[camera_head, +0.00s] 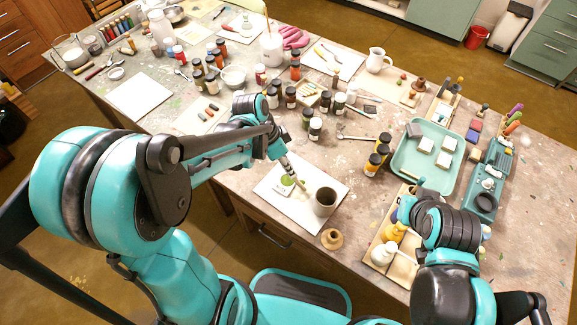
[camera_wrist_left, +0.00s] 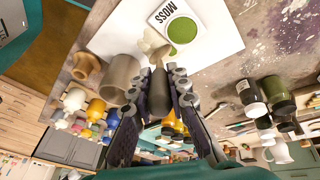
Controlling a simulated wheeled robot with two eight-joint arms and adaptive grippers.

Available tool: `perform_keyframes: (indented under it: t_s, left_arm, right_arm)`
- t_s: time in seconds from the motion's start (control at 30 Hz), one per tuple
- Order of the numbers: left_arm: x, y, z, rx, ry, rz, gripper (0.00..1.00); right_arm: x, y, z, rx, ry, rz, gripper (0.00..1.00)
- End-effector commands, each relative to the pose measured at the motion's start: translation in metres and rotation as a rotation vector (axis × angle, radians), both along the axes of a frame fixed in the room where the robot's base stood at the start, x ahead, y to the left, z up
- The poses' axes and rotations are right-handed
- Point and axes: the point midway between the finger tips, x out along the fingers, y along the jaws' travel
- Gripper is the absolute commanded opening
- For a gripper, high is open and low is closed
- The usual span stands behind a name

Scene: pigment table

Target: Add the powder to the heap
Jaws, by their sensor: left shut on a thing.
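My left gripper (camera_head: 291,173) is shut on a dark-handled tool (camera_wrist_left: 159,88), pointing down over a white sheet (camera_head: 296,218). A pale cream shape (camera_wrist_left: 152,43) shows at the tool's far end. I cannot tell whether it is the tool's head or powder. Beside it lies a white card marked MOSS with a green disc (camera_wrist_left: 181,27); the card also shows in the head view (camera_head: 284,188). A grey-brown cup (camera_head: 325,201) stands on the sheet, right of the gripper. My right gripper (camera_head: 408,206) is mostly hidden by its own wrist over the right side.
A small wooden pot (camera_head: 332,239) stands near the front edge. A wooden tray (camera_head: 402,265) with coloured bottles and a teal tray (camera_head: 403,160) with white blocks lie to the right. Several jars (camera_head: 315,129) stand behind the sheet. A spoon (camera_head: 355,138) lies beyond it.

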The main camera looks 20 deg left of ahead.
Motion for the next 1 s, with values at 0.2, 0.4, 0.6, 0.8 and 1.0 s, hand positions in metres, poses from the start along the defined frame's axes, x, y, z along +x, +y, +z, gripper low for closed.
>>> perform_keyframes:
  t_s: [0.2, 0.4, 0.6, 0.8, 1.0]
  left_arm:
    - [-0.001, 0.0, -0.001, 0.002, 0.001, 0.0, 0.0]
    - [-0.001, 0.0, 0.001, 0.002, 0.001, -0.001, 0.0]
    - [-0.001, 0.0, 0.015, 0.001, 0.001, 0.0, 0.0]
    - [-0.001, 0.0, 0.032, 0.001, 0.001, 0.0, 0.0]
    - [0.0, 0.0, 0.049, 0.001, 0.001, 0.0, 0.0]
  right_arm:
    - [0.0, 0.0, 0.0, 0.0, 0.0, 0.0, 0.0]
    - [0.0, 0.0, 0.001, 0.0, 0.0, 0.0, 0.0]
    - [0.0, 0.0, 0.013, 0.0, 0.0, 0.0, 0.0]
    - [0.0, 0.0, 0.027, 0.0, 0.0, 0.0, 0.0]
    - [0.0, 0.0, 0.041, 0.0, 0.0, 0.0, 0.0]
